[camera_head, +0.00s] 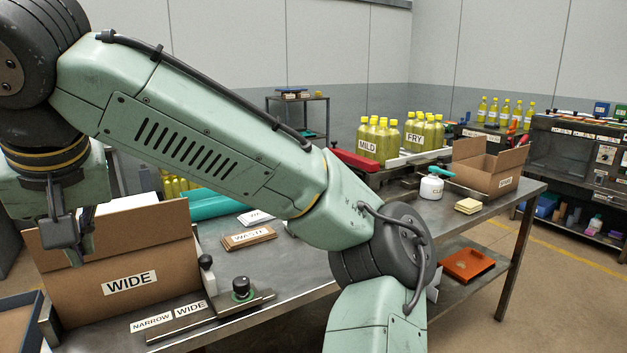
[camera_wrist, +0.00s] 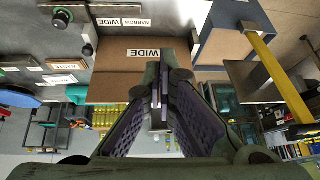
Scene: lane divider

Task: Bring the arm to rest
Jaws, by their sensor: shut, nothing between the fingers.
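My gripper (camera_head: 76,252) hangs at the left of the head view, below my raised and bent arm. It is shut and empty, and it overlaps the left part of the open cardboard box labelled WIDE (camera_head: 160,290). I cannot tell the gap between them. In the wrist view my gripper (camera_wrist: 159,118) has its two fingers together at the centre. The WIDE box (camera_wrist: 112,53) shows upside down just beyond the fingertips. My arm hides part of the bench behind it.
The metal bench (camera_head: 300,268) carries a NARROW/WIDE slider fixture (camera_head: 215,318), a stack of labelled cards (camera_head: 250,237), MILD and FRY bottles (camera_head: 415,135), a white jar (camera_head: 431,187) and a second cardboard box (camera_head: 488,172).

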